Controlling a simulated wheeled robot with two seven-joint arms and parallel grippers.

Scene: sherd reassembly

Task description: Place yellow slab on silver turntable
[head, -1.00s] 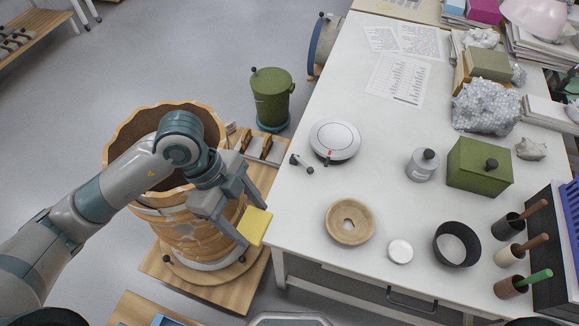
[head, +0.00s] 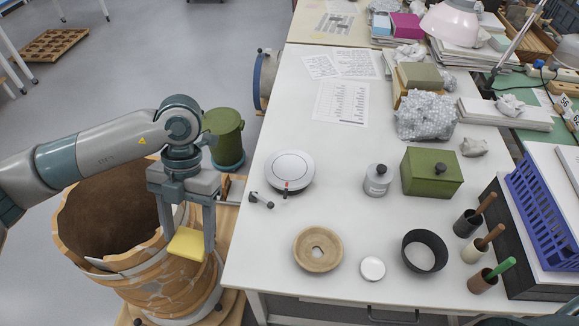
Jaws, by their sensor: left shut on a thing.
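The yellow slab (head: 186,246) is a small flat block. My left gripper (head: 190,237) points down and is shut on it, one finger on either side. Slab and gripper are over the right side of the large wooden-looking vessel, left of the white table. The silver turntable (head: 290,168), a round pale disc with a small red mark at its front edge, stands on the table to the right of the gripper. Its top is bare. My right gripper is not in view.
The large jagged-rimmed vessel (head: 100,215) stands below my left arm. A green bin (head: 224,137) stands behind the gripper.

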